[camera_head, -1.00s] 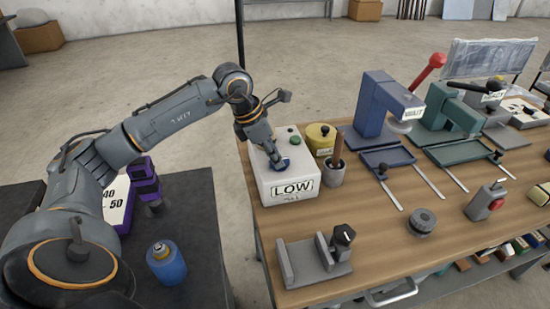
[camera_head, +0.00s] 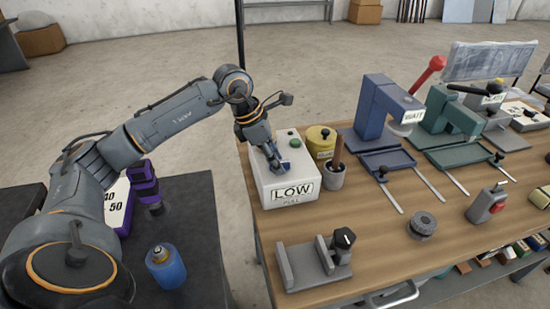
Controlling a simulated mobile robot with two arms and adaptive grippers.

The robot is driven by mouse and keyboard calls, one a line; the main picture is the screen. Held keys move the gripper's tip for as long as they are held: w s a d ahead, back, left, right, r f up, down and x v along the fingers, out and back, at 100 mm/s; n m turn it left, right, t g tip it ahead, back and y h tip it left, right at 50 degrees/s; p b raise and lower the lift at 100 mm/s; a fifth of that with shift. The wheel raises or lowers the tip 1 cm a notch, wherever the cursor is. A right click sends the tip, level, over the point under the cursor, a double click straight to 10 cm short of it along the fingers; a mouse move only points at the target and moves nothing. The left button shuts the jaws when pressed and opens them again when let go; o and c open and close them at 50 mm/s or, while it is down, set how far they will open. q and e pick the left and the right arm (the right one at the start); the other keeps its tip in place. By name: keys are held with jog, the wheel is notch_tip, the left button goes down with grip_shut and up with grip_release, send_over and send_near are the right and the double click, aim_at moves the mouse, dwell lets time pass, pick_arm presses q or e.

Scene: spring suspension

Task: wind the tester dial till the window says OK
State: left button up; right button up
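The tester is a white box (camera_head: 263,187) at the left end of the wooden bench. Its window (camera_head: 292,191) on the front reads LOW, with smaller lettering below it that looks like PULL. A blue dial (camera_head: 284,167) sits on its top, mostly hidden by my fingers. A green button (camera_head: 294,142) is on the top behind it. My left gripper (camera_head: 279,164) reaches down from the left onto the dial, its fingers at the dial; how tightly they close is too small to tell. My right gripper is not in view.
A yellow tin (camera_head: 320,140) and a grey cup (camera_head: 334,177) stand close right of the tester. A grey vise-like fixture (camera_head: 314,262) is in front. Blue (camera_head: 376,112) and green (camera_head: 446,118) presses stand further right. A blue bottle (camera_head: 166,267) is on the dark left table.

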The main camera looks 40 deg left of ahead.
pick_arm(q)
jog(key=v, duration=1.2)
dwell(0.3)
